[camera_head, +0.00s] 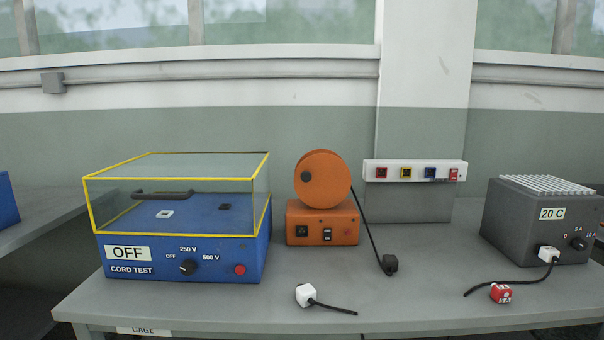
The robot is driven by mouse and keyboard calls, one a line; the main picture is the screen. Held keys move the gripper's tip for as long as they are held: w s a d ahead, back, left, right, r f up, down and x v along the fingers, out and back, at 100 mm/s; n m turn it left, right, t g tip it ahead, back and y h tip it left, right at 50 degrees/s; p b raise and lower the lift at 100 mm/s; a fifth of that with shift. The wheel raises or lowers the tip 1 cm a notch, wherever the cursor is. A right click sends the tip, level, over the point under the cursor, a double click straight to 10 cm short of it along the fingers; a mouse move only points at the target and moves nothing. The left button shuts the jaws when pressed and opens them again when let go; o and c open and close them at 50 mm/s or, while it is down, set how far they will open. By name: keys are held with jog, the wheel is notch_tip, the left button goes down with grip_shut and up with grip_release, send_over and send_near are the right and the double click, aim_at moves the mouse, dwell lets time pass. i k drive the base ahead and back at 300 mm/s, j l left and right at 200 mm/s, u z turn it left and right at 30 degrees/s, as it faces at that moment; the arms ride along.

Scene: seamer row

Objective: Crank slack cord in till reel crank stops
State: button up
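An orange cord reel (329,180) stands upright on an orange base (323,222) near the middle of the table. A dark round knob (306,177) sits on the left part of the reel's face and looks like its crank. A black cord (369,232) runs from the reel's right side down to the table. It ends at a dark plug (390,263) lying on the tabletop. My gripper is not in view.
A blue cord tester (185,250) with a clear, yellow-edged cover stands left. A grey box (540,225) marked 20 C stands right. A socket strip (414,171) is behind.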

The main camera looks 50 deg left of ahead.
aim_at(322, 179)
jog(key=i+j, duration=0.15)
jog(key=j, duration=0.2)
jog(key=i+j, duration=0.1)
jog(key=j, duration=0.2)
jog(key=i+j, duration=0.15)
jog(key=j, duration=0.2)
jog(key=i+j, duration=0.15)
jog(key=j, duration=0.2)
jog(key=i+j, duration=0.1)
jog(key=j, duration=0.25)
